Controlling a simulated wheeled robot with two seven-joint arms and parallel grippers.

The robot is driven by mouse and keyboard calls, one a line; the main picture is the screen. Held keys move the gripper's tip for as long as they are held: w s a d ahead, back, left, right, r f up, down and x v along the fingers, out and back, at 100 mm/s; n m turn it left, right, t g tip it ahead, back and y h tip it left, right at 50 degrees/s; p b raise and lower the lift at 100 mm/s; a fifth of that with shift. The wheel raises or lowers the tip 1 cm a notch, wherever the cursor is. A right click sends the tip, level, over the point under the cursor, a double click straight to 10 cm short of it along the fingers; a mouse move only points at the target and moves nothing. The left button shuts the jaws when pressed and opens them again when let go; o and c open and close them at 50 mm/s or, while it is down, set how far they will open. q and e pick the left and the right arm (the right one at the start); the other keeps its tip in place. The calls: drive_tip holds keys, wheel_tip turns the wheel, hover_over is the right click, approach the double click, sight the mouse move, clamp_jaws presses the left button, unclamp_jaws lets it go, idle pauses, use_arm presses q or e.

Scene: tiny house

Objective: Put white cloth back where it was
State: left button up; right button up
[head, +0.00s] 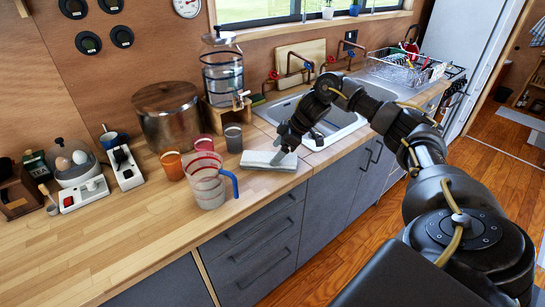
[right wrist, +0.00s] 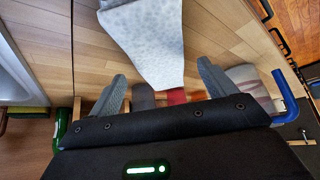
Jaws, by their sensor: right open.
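The white cloth (head: 269,161) lies folded flat on the wooden counter, near its front edge and left of the sink. It also shows in the right wrist view (right wrist: 148,38), pale with a speckled surface, ahead of and between the fingertips. My right gripper (head: 283,147) is open, pointing down at the cloth's back right part. In the right wrist view its two fingers (right wrist: 162,74) stand apart, with no object clamped between them. Whether the fingers touch the cloth cannot be told. My left gripper is not in view.
A measuring jug with a blue handle (head: 208,182) stands just left of the cloth. Coloured cups (head: 233,138) and a copper pot (head: 168,116) stand behind. The sink (head: 335,122) is on the right. The counter's front left (head: 90,255) is clear.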

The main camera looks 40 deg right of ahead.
drive_tip(key=v, duration=0.8)
drive_tip(key=shift+r, duration=0.2)
